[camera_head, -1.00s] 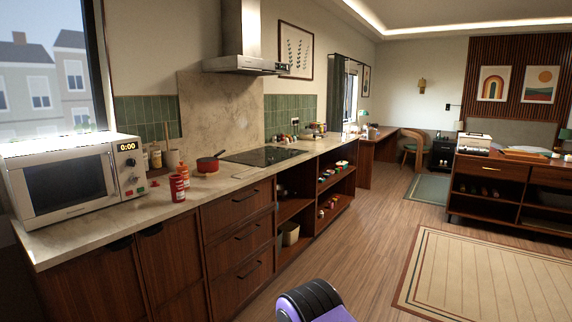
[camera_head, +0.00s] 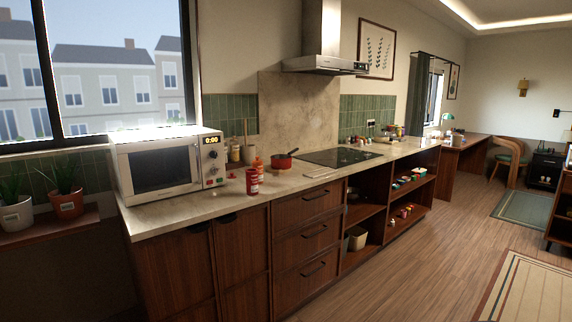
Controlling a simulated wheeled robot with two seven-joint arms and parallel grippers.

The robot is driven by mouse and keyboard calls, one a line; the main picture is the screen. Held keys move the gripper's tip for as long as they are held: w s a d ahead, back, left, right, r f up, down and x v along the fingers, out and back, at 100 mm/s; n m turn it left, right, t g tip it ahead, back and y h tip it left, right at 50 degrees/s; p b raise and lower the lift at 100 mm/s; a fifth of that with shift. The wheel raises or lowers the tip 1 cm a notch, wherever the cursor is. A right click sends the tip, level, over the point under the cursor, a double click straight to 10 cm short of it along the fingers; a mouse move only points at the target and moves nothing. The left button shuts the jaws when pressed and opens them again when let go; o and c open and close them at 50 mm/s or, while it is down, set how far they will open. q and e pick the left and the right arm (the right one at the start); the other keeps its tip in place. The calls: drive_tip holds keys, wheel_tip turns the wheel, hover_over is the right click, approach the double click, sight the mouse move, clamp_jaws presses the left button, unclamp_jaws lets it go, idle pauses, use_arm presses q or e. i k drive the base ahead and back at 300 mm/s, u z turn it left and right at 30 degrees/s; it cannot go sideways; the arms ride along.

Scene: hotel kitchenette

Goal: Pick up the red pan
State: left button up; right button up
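The red pan (camera_head: 281,161) sits on the stone counter (camera_head: 222,204), just left of the black cooktop (camera_head: 340,157). It is small, with a dark inside, and its handle points up and to the right. A red can (camera_head: 252,182) and an orange-red bottle (camera_head: 258,165) stand to its left, nearer the microwave. Neither of my grippers is in view.
A white microwave (camera_head: 168,162) fills the counter's left end. Potted plants (camera_head: 66,202) stand on a ledge at far left. Drawers (camera_head: 305,235) and open shelves (camera_head: 368,219) are below the counter. The wooden floor (camera_head: 420,270) in front is clear.

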sight(282, 162)
drive_tip(key=z, duration=1)
drive_tip(key=k, duration=1.3)
drive_tip(key=z, duration=0.9)
drive_tip(key=i, duration=1.35)
drive_tip(key=u, duration=0.3)
drive_tip(key=i, duration=2.5)
drive_tip(key=u, duration=0.6)
drive_tip(key=i, duration=1.5)
drive_tip(key=u, duration=1.2)
drive_tip(key=i, duration=0.85)
drive_tip(key=u, duration=0.95)
